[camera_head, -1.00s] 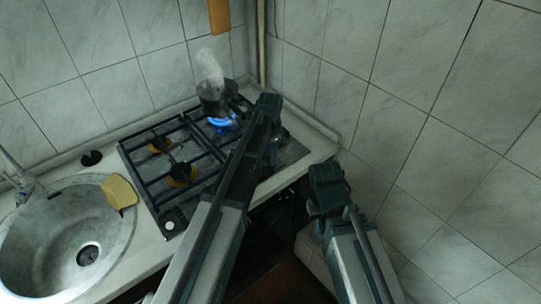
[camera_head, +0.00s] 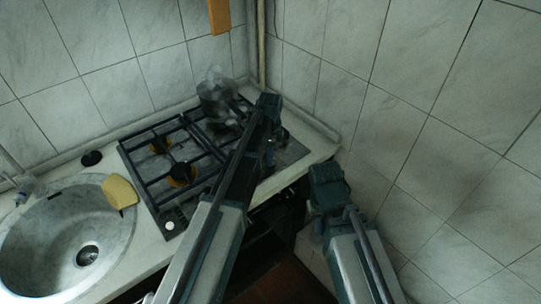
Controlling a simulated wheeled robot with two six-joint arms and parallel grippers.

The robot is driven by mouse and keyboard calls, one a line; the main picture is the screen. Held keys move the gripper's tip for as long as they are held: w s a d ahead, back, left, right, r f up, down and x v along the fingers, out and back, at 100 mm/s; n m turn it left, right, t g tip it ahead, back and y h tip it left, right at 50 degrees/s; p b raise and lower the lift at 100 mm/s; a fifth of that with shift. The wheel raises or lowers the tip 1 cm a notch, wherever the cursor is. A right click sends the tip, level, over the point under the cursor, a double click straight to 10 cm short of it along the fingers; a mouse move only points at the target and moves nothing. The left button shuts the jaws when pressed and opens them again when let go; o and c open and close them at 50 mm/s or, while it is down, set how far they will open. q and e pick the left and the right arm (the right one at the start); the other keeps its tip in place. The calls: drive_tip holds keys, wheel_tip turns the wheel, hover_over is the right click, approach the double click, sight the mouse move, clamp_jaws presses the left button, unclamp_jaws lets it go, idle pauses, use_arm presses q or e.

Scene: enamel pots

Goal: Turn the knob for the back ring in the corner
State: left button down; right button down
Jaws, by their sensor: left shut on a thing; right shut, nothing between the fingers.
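My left gripper (camera_head: 270,120) is at the right side of the stove, over the control panel, shut on what appears to be a knob. The gripper and its arm hide that knob and most of the panel. My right gripper (camera_head: 327,190) is shut and empty, off the counter's right edge near the tiled wall.
A sink (camera_head: 50,240) with a yellow sponge (camera_head: 119,191) on its rim is at the left. Two bare burners, one of them the front burner (camera_head: 181,174), lie under black grates (camera_head: 160,192). A small white button (camera_head: 170,225) is at the stove's near left corner. Tiled walls close in the corner.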

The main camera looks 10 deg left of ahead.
idle(0.4)
use_arm(q)
drive_tip(key=shift+c, duration=2.2)
unclamp_jaws()
drive_tip(key=shift+r, duration=0.15)
wheel_tip(320, 180, up, 14)
drive_tip(key=p, duration=1.3)
drive_tip(key=shift+f+p, duration=0.2)
drive_tip(key=shift+p, duration=0.2)
